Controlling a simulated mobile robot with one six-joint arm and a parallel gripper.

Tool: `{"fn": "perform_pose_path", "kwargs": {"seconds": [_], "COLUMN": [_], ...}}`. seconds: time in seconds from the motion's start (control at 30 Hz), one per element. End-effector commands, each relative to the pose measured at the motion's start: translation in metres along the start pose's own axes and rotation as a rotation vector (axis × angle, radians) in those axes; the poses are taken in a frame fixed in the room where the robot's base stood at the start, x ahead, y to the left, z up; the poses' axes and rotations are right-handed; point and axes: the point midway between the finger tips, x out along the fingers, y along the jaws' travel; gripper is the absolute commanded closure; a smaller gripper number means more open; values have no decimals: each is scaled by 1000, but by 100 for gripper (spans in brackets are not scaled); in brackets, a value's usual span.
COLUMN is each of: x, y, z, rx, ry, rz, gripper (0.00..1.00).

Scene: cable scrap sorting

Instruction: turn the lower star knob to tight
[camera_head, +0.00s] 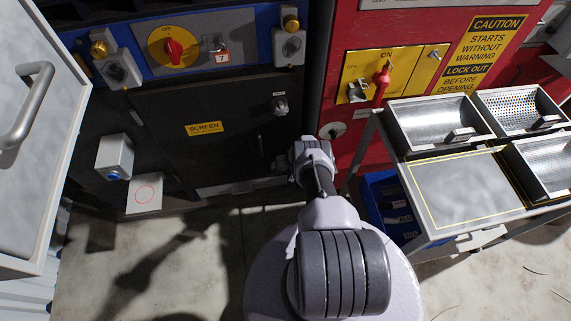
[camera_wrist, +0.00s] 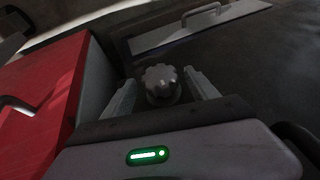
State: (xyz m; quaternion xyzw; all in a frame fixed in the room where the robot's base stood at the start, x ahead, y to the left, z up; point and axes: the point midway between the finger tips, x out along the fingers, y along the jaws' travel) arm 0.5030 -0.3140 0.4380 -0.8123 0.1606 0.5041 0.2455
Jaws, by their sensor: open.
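The grey star knob (camera_wrist: 161,82) with a scalloped rim shows in the wrist view, on a dark panel. My gripper (camera_wrist: 161,92) is open, with one finger on each side of the knob. I cannot tell whether either finger touches it. In the head view my gripper (camera_head: 296,160) is at the lower right of the black screen door (camera_head: 205,110) and hides the knob there. Another dark knob (camera_head: 279,105) with a small tag sits higher on the door's right side. No tight mark is readable.
A red cabinet (camera_head: 345,70) with a red lever switch (camera_head: 382,78) stands right of the door. A cart with metal trays (camera_head: 437,122) is further right, above a blue bin (camera_head: 385,205). A pale cabinet door with a handle (camera_head: 28,105) is at left.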

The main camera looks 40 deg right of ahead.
Motion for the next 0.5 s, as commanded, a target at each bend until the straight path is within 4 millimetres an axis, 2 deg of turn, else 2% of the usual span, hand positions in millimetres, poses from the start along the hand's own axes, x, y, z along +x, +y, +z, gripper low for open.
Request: {"fn": "perform_pose_path", "kwargs": {"seconds": [0.27,0.5], "x": [-59,-122], "y": [-3,-3], "z": [-5,-6], "rx": [2,4], "ry": [-1,0], "rz": [1,0], "gripper": [32,32]}}
